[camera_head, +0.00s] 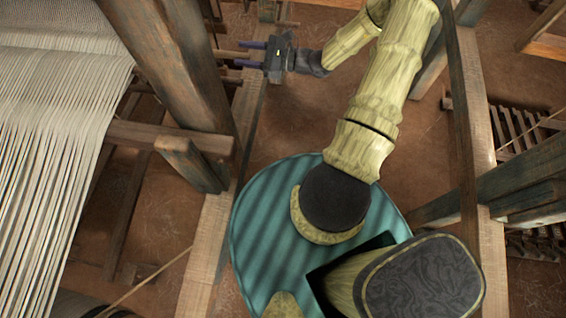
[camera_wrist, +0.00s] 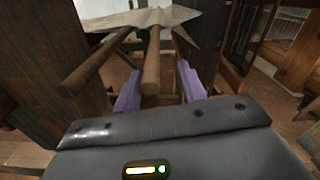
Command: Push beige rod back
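My gripper (camera_head: 252,54) reaches left between the loom posts in the head view, with its two purple fingers apart. In the wrist view my gripper (camera_wrist: 160,92) is open, and a beige-brown rod (camera_wrist: 151,68) points toward me between its fingers. The rod's near end is at the gap, closer to the left finger; a gap shows on its right. I cannot tell whether it touches the left finger or the palm. In the head view a light rod (camera_head: 229,54) runs from behind the thick post toward the fingers.
A second, darker rod (camera_wrist: 98,60) slants beside the left finger. A pale pointed piece (camera_wrist: 145,18) lies beyond the rods. A thick wooden post (camera_head: 176,62) and pale warp threads (camera_head: 55,120) stand left of my arm. Brown floor (camera_head: 295,125) shows below the arm.

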